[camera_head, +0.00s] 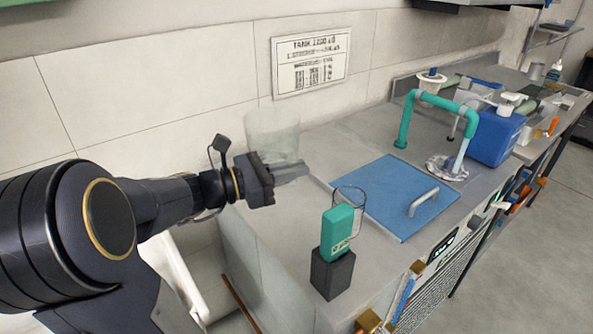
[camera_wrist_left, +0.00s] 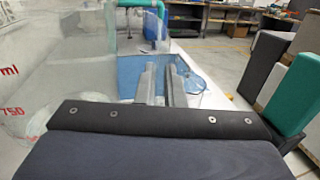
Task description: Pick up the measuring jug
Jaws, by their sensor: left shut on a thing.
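The measuring jug (camera_head: 272,132) is clear and pale, at the back left of the counter in the head view. In the left wrist view its wall (camera_wrist_left: 50,75) fills the left side, with red markings. My left gripper (camera_head: 288,170) reaches in from the left in front of the jug's lower part. In the left wrist view its fingers (camera_wrist_left: 163,85) are close together at the jug's right side, shut on the jug. The exact gripped part is hard to make out through the clear material. I cannot tell whether the jug's base touches the counter. My right gripper is not in view.
A blue lid with a handle (camera_head: 385,195) lies mid-counter. In front stand a clear beaker (camera_head: 349,197) and a teal device (camera_head: 338,233) on a dark block (camera_head: 332,273). A teal pipe (camera_head: 436,100) and blue container (camera_head: 496,137) stand to the right. A sign hangs behind.

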